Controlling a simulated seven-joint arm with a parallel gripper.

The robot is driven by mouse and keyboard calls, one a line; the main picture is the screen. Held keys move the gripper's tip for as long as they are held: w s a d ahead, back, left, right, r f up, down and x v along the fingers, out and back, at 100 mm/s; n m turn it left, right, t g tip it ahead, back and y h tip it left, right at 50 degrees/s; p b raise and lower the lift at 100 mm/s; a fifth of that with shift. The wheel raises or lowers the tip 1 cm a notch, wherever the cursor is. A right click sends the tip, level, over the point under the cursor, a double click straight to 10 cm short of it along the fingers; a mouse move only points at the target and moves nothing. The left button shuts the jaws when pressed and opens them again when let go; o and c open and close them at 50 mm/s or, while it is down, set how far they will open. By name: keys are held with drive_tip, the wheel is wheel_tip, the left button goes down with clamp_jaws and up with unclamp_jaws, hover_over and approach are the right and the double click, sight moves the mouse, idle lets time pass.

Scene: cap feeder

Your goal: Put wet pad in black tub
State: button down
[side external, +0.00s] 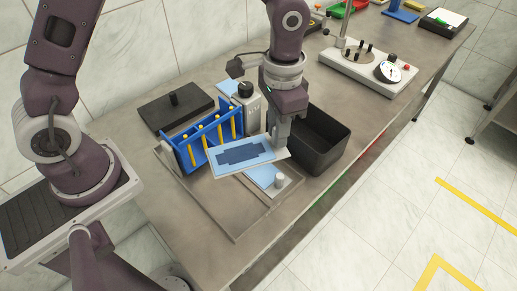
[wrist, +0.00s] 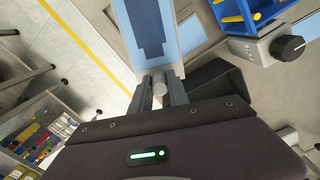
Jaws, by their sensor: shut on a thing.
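The wet pad (side external: 243,154) is a flat light-blue plate with a pale rim and a large dark-blue patch. It is raised above the work area. My gripper (side external: 279,139) is shut on its right end; in the wrist view the fingers (wrist: 160,90) close around a small grey knob at the pad's end. The pad also shows at the top of the wrist view (wrist: 151,28). The black tub (side external: 323,143) is open-topped and stands just right of my gripper. The part of the tub's inside that I see looks empty; its left side is partly hidden by my gripper.
Below the pad lies another light-blue plate with a white knob (side external: 281,181), on a grey board (side external: 225,215). A blue rack with yellow rods (side external: 208,141) stands close behind the pad. A grey box with a black dial (side external: 246,104) and a dark lidded block (side external: 176,107) stand farther back.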

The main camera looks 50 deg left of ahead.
drive_tip(key=w+a+n, duration=0.5)
drive_tip(key=w+n, duration=0.3)
drive_tip(key=n, duration=0.3)
drive_tip(key=w+a+n, duration=0.5)
drive_tip(key=w+n, duration=0.3)
drive_tip(key=n, duration=0.3)
drive_tip(key=f, duration=1.5)
drive_tip(key=shift+w+d+f, duration=0.1)
drive_tip(key=shift+w+f, duration=0.1)
drive_tip(key=shift+f, duration=0.1)
drive_tip(key=c, duration=0.8)
unclamp_jaws()
